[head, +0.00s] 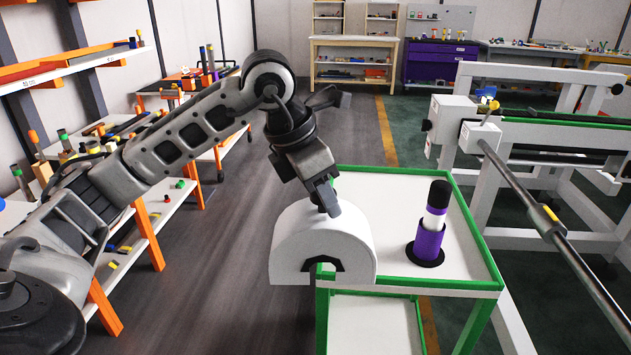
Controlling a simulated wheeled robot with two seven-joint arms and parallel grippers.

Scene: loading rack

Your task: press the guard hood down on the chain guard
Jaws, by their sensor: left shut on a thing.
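The guard hood appears to be the white, round-topped piece (310,247) in the middle of the head view. It has a dark-edged notch at its lower edge. My left gripper (325,203) is shut on the top of the hood, pointing down, and the fingertips are partly hidden. The hood overlaps the front left corner of the green-edged cart in the picture; I cannot tell whether it touches the cart. I cannot single out the chain guard for certain; a white boxy housing (452,122) stands on the rack at the right. My right gripper is out of view.
A purple, white and black cylinder (429,240) stands on the green-edged cart (385,210). A long grey bar (560,240) runs along the white rack at right. Shelves with loose parts (75,62) line the left. The grey floor between is clear.

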